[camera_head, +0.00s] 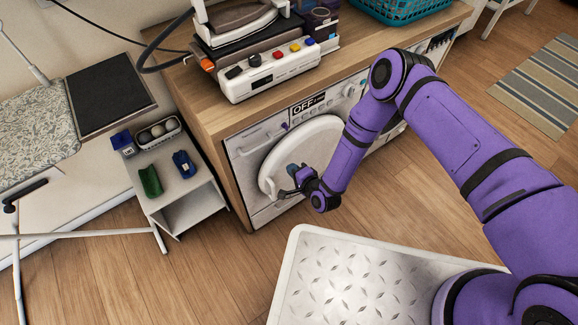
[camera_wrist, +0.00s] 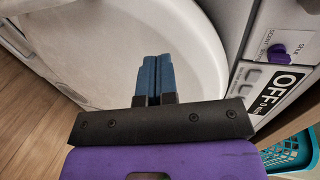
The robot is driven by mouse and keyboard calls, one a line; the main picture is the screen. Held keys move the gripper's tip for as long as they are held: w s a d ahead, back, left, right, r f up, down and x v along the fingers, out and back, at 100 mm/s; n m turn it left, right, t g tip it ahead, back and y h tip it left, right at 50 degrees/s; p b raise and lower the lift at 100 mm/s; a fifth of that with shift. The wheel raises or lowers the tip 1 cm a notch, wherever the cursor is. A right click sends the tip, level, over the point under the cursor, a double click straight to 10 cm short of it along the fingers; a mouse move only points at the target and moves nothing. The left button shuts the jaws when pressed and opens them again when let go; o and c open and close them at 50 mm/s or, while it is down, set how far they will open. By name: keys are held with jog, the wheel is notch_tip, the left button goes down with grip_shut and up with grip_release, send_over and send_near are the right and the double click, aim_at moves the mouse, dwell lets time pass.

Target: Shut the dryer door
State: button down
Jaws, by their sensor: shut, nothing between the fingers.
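The dryer (camera_head: 250,140) is a white front-loading machine under a wooden counter, with a display reading "OFF". Its round white door (camera_head: 318,140) shows in the head view, standing somewhat out from the front; I cannot tell exactly how far it is open. My gripper (camera_head: 291,181) is at the lower left part of the door, near its rim. In the wrist view the blue fingertips (camera_wrist: 154,76) are together and empty, in front of the white door face (camera_wrist: 110,45). I cannot tell whether they touch it.
A steam iron station (camera_head: 265,68) stands on the counter. A small white shelf (camera_head: 180,185) with several small items stands left of the dryer, beside an ironing board (camera_head: 35,125). A teal basket (camera_head: 400,10) sits at the back right.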

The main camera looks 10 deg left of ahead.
jog(key=v, duration=0.8)
jog(key=shift+w+a+r, duration=0.1)
